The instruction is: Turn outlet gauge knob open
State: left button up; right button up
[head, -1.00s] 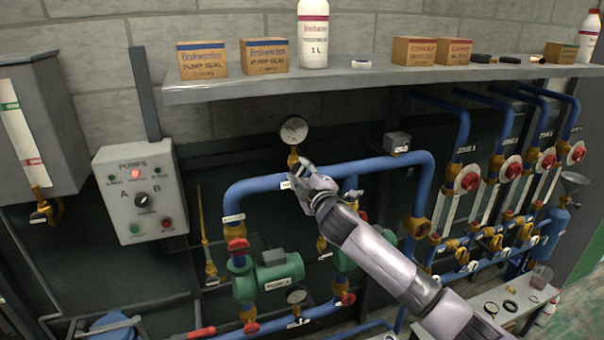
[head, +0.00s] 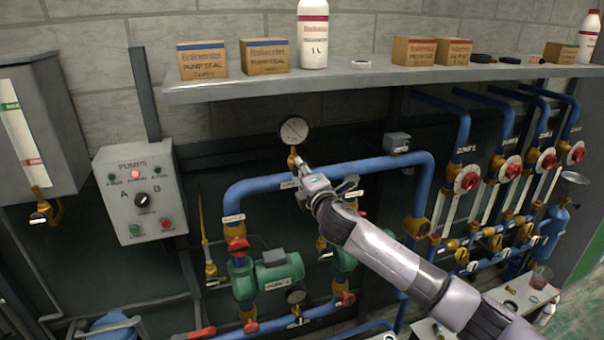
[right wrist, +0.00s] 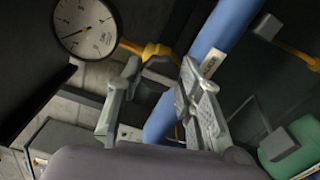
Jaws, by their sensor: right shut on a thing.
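The outlet gauge is a round white dial (head: 294,131) on a brass stem above the blue pipe in the head view. It also shows at the top left of the right wrist view (right wrist: 85,27). My right gripper (head: 299,170) is at the brass fitting just below the dial. In the right wrist view its two fingers (right wrist: 160,75) stand on either side of a small grey knob (right wrist: 159,73) by the brass fitting (right wrist: 148,50), and it is shut on this knob. The fingers hide most of the knob, so its angle is hard to read. My left gripper is not in view.
The blue pipe (head: 380,168) runs right beside the gripper. A grey shelf (head: 400,78) with boxes and bottles hangs above. A green pump (head: 278,270) sits below, the pump control box (head: 140,192) is at left, and several red-knobbed valves (head: 467,181) are at right.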

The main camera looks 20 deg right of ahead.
dwell(0.4)
jog(key=o, duration=1.2)
jog(key=shift+c, duration=0.2)
jog(key=shift+s, duration=0.1)
jog(key=s, duration=1.1)
jog(key=shift+s+d, duration=0.2)
jog(key=shift+s, duration=0.2)
